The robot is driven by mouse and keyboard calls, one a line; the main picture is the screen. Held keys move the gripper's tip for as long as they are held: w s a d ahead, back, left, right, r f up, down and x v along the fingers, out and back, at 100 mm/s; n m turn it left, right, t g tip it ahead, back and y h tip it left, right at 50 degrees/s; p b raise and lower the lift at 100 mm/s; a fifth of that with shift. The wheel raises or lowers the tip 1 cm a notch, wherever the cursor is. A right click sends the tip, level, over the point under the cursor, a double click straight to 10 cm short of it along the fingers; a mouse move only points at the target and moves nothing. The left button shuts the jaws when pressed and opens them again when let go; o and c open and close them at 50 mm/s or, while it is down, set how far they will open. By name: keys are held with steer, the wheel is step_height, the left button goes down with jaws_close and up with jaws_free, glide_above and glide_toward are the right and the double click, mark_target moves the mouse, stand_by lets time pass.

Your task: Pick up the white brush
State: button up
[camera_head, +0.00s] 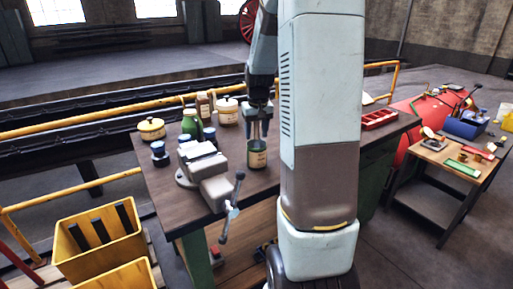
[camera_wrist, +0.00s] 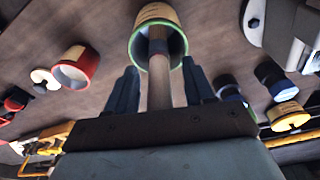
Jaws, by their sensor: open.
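A can with a green rim (camera_head: 257,158) stands on the workbench; it also shows in the wrist view (camera_wrist: 153,14). A wooden stick like a brush handle (camera_wrist: 158,85) sticks out of this can toward my gripper. Its far end is hidden inside the can, so I cannot tell whether it is the white brush. My gripper (camera_head: 259,127) is directly above the can, pointing down. In the wrist view, my gripper (camera_wrist: 160,76) is open with its fingers on either side of the handle, and a gap shows on each side.
A grey vice (camera_head: 208,180) stands left of the can. A green bottle (camera_head: 191,126), a cream jar (camera_head: 227,111) and a yellow tin (camera_head: 151,129) are behind. A red-rimmed can (camera_wrist: 76,69) shows in the wrist view. A red tray (camera_head: 379,119) lies at the right.

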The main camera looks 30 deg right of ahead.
steer(key=shift+c, duration=0.4)
jaws_close()
steer(key=shift+r, duration=0.1)
